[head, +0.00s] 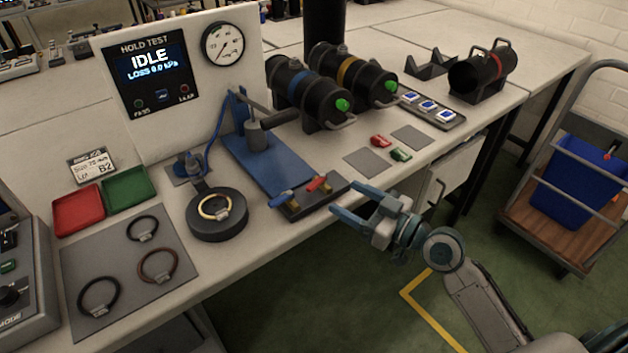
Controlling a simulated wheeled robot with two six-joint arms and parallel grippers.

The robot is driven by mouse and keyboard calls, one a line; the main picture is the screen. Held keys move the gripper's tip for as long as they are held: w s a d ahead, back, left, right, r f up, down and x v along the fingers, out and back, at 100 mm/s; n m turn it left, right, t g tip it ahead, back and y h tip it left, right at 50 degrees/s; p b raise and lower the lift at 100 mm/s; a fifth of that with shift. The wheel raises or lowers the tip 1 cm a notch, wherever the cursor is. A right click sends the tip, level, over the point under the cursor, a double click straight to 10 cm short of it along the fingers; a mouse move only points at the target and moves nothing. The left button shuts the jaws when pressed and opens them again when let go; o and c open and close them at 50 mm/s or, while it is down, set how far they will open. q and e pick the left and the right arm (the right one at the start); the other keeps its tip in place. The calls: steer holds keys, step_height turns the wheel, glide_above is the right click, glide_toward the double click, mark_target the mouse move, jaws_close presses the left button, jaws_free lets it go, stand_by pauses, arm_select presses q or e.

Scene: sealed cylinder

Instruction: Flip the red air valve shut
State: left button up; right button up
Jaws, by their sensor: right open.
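The red air valve (318,183) is a small red lever on a dark valve block (311,197) at the front end of a blue base plate (268,164). A blue lever (281,199) sits to its left on the same block. My right gripper (343,199) is at the front edge of the bench, just right of the block. Its two fingers are spread apart with nothing between them, pointing left toward the block and apart from the red lever. My left gripper is not in view.
A hold-test panel (152,72) reads IDLE, with a round gauge (223,45) beside it. A black round fixture (217,222) with a tan ring stands left of the valve block. Black cylinders (352,78) lie behind. Red and green tags (381,141) lie to the right.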

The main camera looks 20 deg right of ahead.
mark_target(319, 183)
arm_select(q)
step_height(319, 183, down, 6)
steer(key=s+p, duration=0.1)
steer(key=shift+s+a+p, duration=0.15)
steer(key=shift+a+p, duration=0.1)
steer(key=shift+p, duration=0.15)
arm_select(e)
steer(key=x, duration=0.9)
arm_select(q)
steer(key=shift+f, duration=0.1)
arm_select(e)
steer(key=shift+f, duration=0.1)
